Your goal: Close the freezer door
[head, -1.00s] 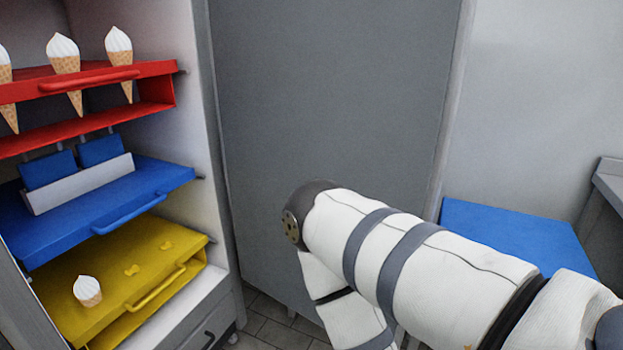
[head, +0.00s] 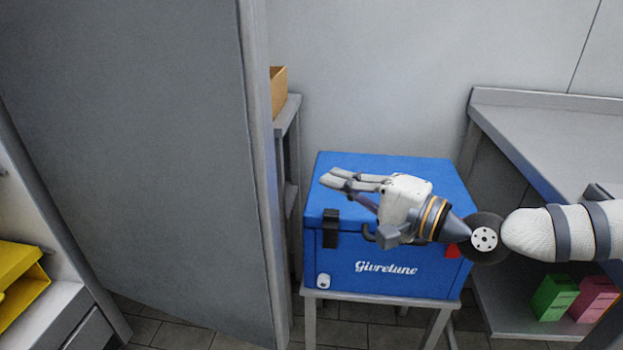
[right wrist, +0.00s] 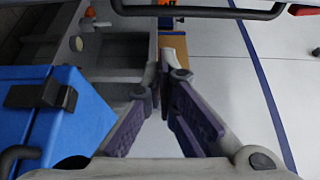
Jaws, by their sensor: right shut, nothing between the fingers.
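The freezer door (head: 140,150) is the large grey panel in the left half of the head view. No door handle shows. My left gripper is not in view.
The cooler stands on a small table; behind the door's edge is a grey shelf (head: 288,125) with a tan box (head: 279,90). A grey counter (head: 560,130) is at the right, with green (head: 553,297) and pink boxes below.

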